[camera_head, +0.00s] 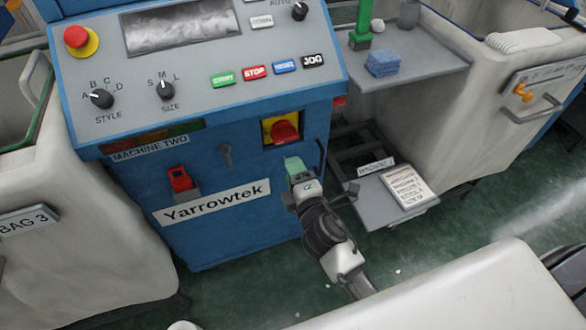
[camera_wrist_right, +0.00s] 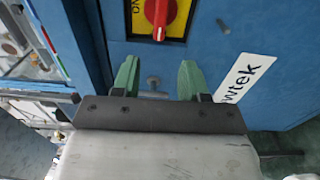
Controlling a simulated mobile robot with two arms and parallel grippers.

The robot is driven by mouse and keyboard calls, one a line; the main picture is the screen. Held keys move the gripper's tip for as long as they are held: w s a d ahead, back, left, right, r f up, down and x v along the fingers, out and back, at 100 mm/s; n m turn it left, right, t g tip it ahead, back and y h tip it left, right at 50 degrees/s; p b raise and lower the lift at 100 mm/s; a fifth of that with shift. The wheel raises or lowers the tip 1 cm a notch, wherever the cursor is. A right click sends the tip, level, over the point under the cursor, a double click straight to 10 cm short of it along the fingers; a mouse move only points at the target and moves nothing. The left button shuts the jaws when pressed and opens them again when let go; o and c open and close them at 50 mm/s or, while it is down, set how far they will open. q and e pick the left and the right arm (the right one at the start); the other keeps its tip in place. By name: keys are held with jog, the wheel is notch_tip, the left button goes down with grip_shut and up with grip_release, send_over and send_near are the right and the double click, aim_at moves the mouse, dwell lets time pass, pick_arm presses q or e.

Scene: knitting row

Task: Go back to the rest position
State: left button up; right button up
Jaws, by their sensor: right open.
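My right gripper (camera_head: 293,165) is in front of the blue front of the machine marked Yarrowtek (camera_head: 230,225), just below the red rotary switch (camera_head: 285,131) on its yellow plate. In the right wrist view its two green fingers (camera_wrist_right: 158,76) are spread apart with nothing between them. The red switch (camera_wrist_right: 160,12) shows ahead of them at the top of that view. The fingers look apart from the switch; whether they touch the panel I cannot tell. My left gripper is not in either view.
A control panel (camera_head: 205,95) with knobs and buttons juts out above. A grey shelf (camera_head: 430,70) holds a blue sponge-like block (camera_head: 382,63). A lower shelf (camera_head: 375,205) with a paper list (camera_head: 405,187) is right of my arm. A pale bag (camera_head: 90,260) stands left; green floor (camera_head: 235,290) lies below.

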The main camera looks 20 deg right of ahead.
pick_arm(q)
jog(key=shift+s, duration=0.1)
